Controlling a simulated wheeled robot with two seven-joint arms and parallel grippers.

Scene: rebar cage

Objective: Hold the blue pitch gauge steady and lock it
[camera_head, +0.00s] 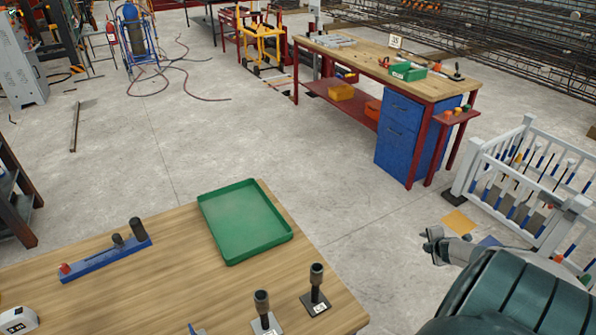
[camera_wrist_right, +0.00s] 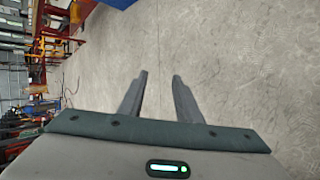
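The blue pitch gauge (camera_head: 106,258) lies on the wooden table at the left in the head view. It is a long blue bar with a red knob at its left end and two dark upright posts towards its right end. My right gripper (camera_head: 431,246) is at the right of the head view, beyond the table's right edge and far from the gauge. In the right wrist view its two grey fingers (camera_wrist_right: 160,92) stand apart with only bare floor between them. My left gripper is not in view.
A green tray (camera_head: 243,259) lies on the table right of the gauge. Two dark-topped posts on bases, one pale (camera_head: 263,314) and one dark (camera_head: 316,290), stand near the front right edge. A white tape measure (camera_head: 17,320) sits front left. A workbench (camera_head: 440,88) stands beyond.

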